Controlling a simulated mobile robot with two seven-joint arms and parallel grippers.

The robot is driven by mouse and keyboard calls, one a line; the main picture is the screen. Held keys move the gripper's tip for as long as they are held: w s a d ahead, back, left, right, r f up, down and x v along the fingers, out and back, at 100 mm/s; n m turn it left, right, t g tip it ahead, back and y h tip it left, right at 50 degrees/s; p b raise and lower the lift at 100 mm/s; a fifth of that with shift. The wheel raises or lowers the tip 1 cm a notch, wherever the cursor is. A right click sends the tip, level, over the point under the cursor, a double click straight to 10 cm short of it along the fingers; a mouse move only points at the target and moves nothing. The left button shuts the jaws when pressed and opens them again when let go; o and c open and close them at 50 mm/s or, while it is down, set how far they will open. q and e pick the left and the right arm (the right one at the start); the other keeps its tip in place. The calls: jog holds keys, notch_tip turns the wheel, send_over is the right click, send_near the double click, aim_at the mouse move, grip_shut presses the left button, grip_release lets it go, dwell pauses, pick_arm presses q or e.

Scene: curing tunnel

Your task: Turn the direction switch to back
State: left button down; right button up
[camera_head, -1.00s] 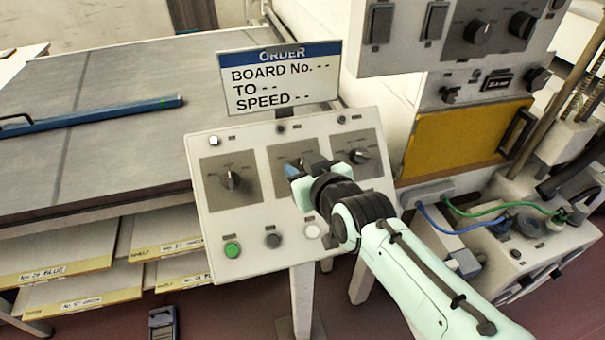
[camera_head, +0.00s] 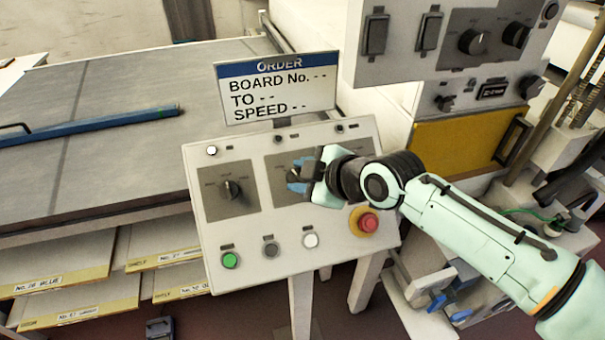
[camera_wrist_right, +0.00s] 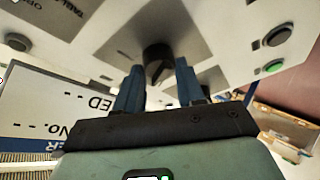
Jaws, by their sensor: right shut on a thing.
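The control panel (camera_head: 222,240) is tilted and carries rotary switches on dark plates. The left switch (camera_head: 232,188) is in clear view, and my arm covers the right one. My right gripper (camera_head: 300,180) is at the middle plate (camera_head: 279,192) and hides its knob in the head view. In the right wrist view the blue fingers of my right gripper (camera_wrist_right: 159,85) stand on both sides of a black knob (camera_wrist_right: 158,58) and are shut on it. The switch captions are too small to read, so I cannot tell its setting. My left gripper is not in view.
An order sign (camera_head: 278,90) stands behind the panel. Below the switches are a green button (camera_head: 231,260), a grey button (camera_head: 270,249), a white button (camera_head: 310,240) and a red mushroom button (camera_head: 367,223), close under my arm. A grey table (camera_head: 110,75) lies to the left.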

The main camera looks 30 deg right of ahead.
jog(key=shift+n+g+p, duration=0.3)
jog(key=shift+n+g, duration=0.3)
jog(key=shift+n, duration=1)
jog(key=o, duration=1)
jog(key=shift+s+d+r, duration=0.1)
jog(key=shift+s+r, duration=0.25)
jog(key=shift+r, duration=0.05)
jog(key=p+v, duration=0.1)
jog(key=v, duration=1.1)
jog(key=shift+s+d+r, duration=0.1)
jog(key=shift+d, duration=0.1)
